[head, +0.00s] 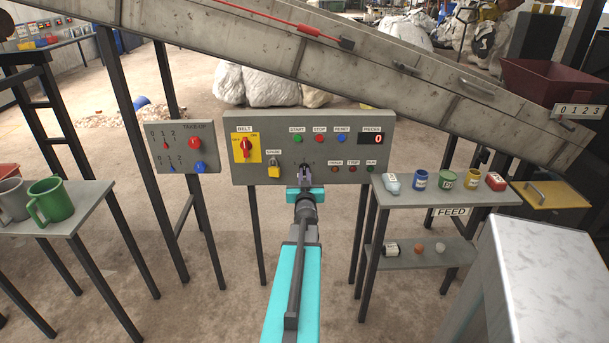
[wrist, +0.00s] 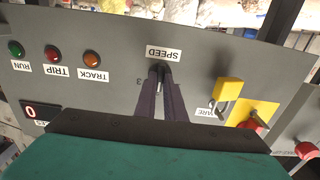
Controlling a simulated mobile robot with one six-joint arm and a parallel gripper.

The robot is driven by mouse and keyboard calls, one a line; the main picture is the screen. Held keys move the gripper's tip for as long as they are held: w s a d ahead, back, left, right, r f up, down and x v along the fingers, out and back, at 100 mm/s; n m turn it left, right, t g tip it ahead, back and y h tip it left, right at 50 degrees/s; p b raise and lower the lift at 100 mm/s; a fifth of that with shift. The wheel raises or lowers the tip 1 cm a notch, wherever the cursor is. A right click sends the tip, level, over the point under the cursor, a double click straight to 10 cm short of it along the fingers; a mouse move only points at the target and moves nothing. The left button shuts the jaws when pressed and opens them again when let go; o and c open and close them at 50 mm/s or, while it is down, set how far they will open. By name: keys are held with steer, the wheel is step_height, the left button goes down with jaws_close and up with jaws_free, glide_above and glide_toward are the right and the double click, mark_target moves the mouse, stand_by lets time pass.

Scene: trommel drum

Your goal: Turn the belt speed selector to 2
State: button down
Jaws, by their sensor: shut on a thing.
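The belt speed selector (wrist: 158,70) is a small dark knob beside the SPEED label (wrist: 164,53) on the grey control panel, seen upside down in the wrist view. My gripper (wrist: 160,88) is shut on this knob, its two dark fingers on either side of it. In the head view my gripper (head: 305,172) reaches the panel (head: 345,155) at its lower middle and covers the knob. A 3 shows left of the fingers in the wrist view. The other scale marks are hidden or too small to read, so I cannot tell the selector's position.
A yellow padlock (head: 274,170) and the red BELT switch (head: 244,147) are left of my gripper. Indicator lamps (head: 353,168) are to its right. The feed shelf (head: 450,198) with several jars stands right, a mug table (head: 75,205) left. A sloping conveyor (head: 270,50) passes above.

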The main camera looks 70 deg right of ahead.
stand_by(0.3)
steer(key=c, duration=1.8)
jaws_free()
steer(key=shift+c, duration=0.2)
steer(key=shift+a, duration=0.1)
steer(key=p+v, duration=0.1)
steer(key=v, duration=0.7)
steer(key=shift+s+a+r, duration=0.15)
steer(key=shift+s+r, duration=0.05)
steer(key=p+v, duration=0.2)
steer(key=p, duration=0.4)
steer(key=shift+p, duration=0.35)
steer(key=shift+a+p, duration=0.2)
steer(key=shift+p, duration=0.1)
